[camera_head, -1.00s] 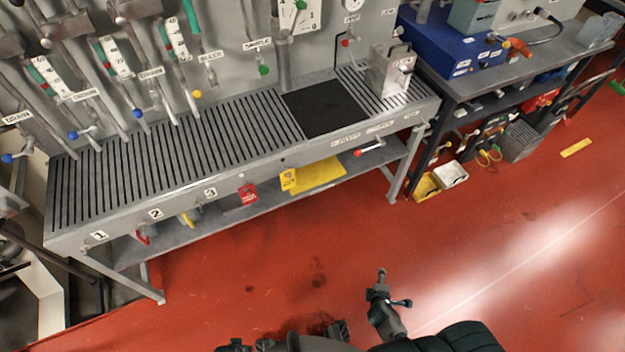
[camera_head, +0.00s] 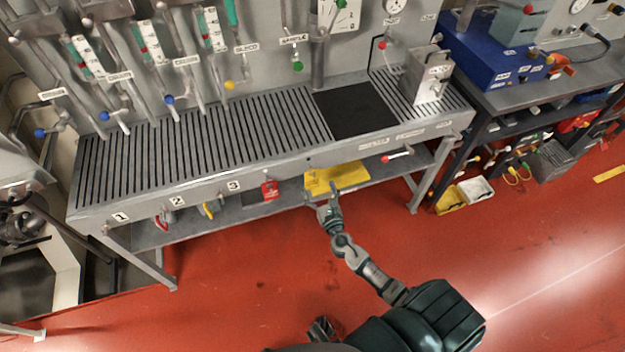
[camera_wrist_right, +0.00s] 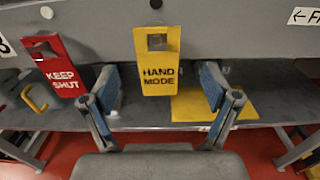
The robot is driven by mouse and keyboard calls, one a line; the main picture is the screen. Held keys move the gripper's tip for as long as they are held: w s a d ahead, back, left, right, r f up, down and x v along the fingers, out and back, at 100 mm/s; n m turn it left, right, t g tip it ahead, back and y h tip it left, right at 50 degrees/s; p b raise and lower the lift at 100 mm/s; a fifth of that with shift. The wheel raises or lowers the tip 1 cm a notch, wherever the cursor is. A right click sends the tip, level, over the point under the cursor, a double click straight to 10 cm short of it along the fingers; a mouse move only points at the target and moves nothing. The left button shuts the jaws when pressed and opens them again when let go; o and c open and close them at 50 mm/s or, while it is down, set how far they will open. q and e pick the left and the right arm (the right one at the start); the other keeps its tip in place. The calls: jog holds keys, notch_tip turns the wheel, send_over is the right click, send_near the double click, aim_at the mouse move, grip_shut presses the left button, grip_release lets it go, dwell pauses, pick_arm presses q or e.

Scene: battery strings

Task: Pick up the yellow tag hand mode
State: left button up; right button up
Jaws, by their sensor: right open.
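The yellow HAND MODE tag (camera_wrist_right: 157,70) hangs upright at the bench's front edge in the right wrist view, with a square hole near its top. In the head view the tag (camera_head: 312,181) is below the front panel, partly close behind my gripper. My right gripper (camera_wrist_right: 160,88) is open, with one blue-padded finger on each side of the tag's lower part. The fingers appear apart from the tag. In the head view the right gripper (camera_head: 328,208) is just in front of and below the tag.
A red KEEP SHUT tag (camera_wrist_right: 56,68) hangs to the left, near the left finger. A flat yellow sheet (camera_wrist_right: 240,105) lies on the lower shelf (camera_wrist_right: 285,98) behind. The slotted bench (camera_head: 230,145) stands above. Red floor (camera_head: 230,290) is open in front.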

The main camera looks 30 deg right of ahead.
aim_at(312, 179)
jog(key=x, duration=0.6)
jog(key=shift+w, duration=0.3)
jog(key=shift+r, duration=0.1)
jog(key=c, duration=1)
